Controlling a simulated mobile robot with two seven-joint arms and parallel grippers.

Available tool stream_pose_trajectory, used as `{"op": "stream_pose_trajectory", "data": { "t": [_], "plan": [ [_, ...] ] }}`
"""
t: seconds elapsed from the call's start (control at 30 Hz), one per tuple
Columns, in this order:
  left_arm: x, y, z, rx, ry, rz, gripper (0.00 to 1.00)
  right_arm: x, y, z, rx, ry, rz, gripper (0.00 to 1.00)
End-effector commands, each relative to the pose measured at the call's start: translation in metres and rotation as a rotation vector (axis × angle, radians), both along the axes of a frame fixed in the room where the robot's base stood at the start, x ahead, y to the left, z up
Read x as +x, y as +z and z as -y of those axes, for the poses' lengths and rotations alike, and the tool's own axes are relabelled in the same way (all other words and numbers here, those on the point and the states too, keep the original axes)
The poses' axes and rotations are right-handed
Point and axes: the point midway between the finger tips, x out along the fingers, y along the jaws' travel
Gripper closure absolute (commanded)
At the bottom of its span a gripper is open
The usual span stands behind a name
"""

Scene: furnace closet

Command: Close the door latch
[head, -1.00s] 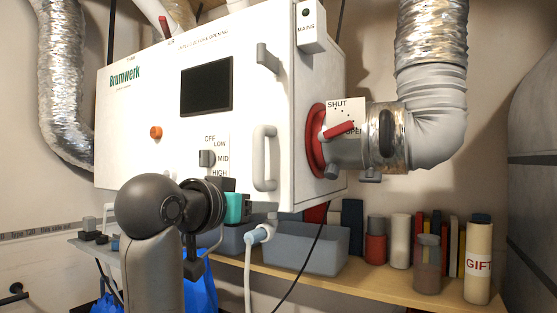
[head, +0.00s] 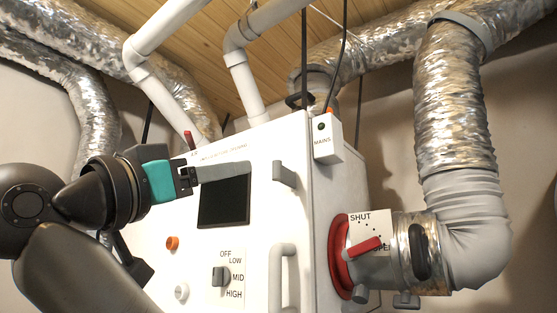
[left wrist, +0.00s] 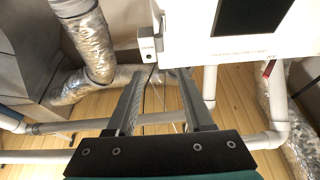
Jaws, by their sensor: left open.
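The white furnace cabinet (head: 262,220) fills the middle of the head view. Its grey door latch (head: 284,174) sits at the upper right of the front, near the door's right edge, sticking out at a slant. My left gripper (head: 246,172) reaches in from the left across the front, over the dark screen. Its fingertips are left of the latch, apart from it in the picture. In the left wrist view, the two fingers (left wrist: 160,75) are spread with nothing between them. My right gripper is not in view.
A grey vertical door handle (head: 283,275) is below the latch. A MAINS box (head: 324,138) is on the upper right corner. A red damper lever (head: 365,245) and foil duct (head: 452,110) stand right. White pipes (head: 160,50) rise above the cabinet.

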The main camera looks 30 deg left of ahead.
Motion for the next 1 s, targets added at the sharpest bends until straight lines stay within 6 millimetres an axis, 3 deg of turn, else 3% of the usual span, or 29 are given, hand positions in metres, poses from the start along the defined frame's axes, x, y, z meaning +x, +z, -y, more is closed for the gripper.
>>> {"op": "stream_pose_trajectory", "data": {
  "t": [0.17,0.6,0.8,1.0],
  "plan": [
    [0.019,0.008,0.002,-0.002,-0.006,-0.010,0.48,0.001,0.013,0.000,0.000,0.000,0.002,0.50],
    [0.105,0.044,0.007,-0.002,-0.002,-0.009,0.48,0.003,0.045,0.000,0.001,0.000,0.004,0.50],
    [0.125,0.051,0.007,-0.002,-0.001,-0.007,0.48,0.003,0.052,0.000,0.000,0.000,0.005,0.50],
    [0.131,0.053,0.007,0.000,0.002,-0.005,0.48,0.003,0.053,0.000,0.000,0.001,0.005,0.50]
  ]
}}
